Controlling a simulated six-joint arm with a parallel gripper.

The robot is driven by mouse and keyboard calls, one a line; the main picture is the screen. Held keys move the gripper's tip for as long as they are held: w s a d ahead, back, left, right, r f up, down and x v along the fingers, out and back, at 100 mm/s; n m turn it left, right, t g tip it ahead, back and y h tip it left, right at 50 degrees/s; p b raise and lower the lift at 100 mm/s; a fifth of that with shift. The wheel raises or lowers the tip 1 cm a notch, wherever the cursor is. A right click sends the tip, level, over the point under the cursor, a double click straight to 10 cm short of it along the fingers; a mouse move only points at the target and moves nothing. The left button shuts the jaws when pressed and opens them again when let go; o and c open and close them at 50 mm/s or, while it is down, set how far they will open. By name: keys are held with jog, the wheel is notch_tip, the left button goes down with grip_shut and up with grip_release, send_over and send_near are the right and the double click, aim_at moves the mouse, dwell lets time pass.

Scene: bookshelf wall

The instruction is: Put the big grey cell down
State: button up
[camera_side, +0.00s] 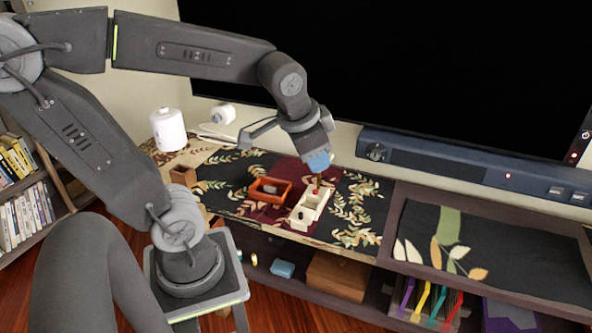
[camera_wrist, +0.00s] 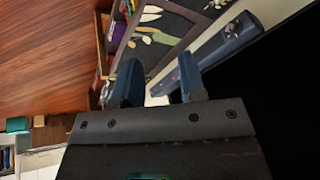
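My gripper (camera_side: 318,160) with blue fingertips is above the cream tray (camera_side: 295,222) on the shelf top. In the wrist view its two blue fingers (camera_wrist: 158,85) stand apart, and background shows between them. A thin brown upright piece (camera_side: 318,181) with red at its lower end is just below the fingertips; I cannot tell whether it touches them. A dark round spot (camera_side: 300,214) shows in the cream tray. A grey piece (camera_side: 270,188), possibly the big grey cell, lies in the orange-red tray (camera_side: 259,197) to the left. No grey cell is visible between the fingers.
A small wooden box (camera_side: 183,175) and a white canister (camera_side: 168,130) stand at the left. A long dark blue bar (camera_side: 440,160) runs behind, below a black screen (camera_side: 400,70). The leaf-patterned dark mat (camera_side: 500,240) at the right is clear.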

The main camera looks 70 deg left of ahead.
jog(key=s+d+n+t+h, duration=0.1)
jog(key=s+d, duration=0.4)
jog(key=shift+s+d+r+h, duration=0.15)
jog(key=shift+s+r+h, duration=0.2)
jog(key=shift+r+h, duration=0.05)
jog(key=shift+c, duration=0.2)
dwell(0.6)
